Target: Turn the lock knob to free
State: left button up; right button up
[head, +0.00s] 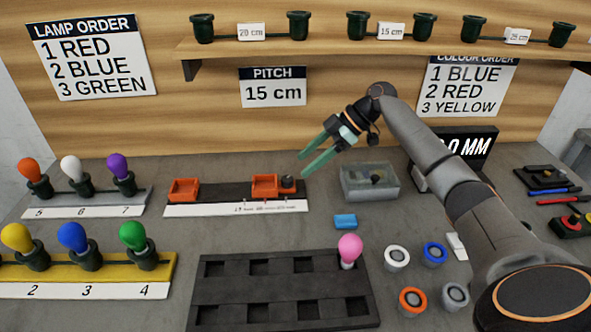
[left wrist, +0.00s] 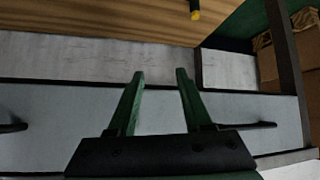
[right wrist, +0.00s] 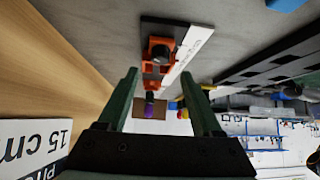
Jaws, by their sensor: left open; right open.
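The dark lock knob (head: 288,182) sits at the right end of a dark rail, beside the right orange block (head: 264,186). The left orange block (head: 184,189) stands at the rail's other end. My right gripper (head: 302,164) is open and empty, its green fingers pointing left, above and close to the knob but apart from it. In the right wrist view a dark round part (right wrist: 160,54), which appears to be the knob, shows between and beyond the open fingers (right wrist: 160,76). My left gripper (left wrist: 160,74) is open and empty, away from the fixture; the head view does not show it.
A clear box (head: 370,181) stands right of the rail, with a blue block (head: 345,221) in front. A black tray (head: 220,290) holds a pink lamp (head: 349,250). Lamp racks (head: 45,211) stand left. A shelf (head: 400,47) runs along the back wall.

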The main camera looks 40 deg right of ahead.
jog(key=v, duration=0.6)
jog(key=shift+d+r, duration=0.15)
jog(key=shift+r, duration=0.05)
jog(key=shift+s, duration=0.1)
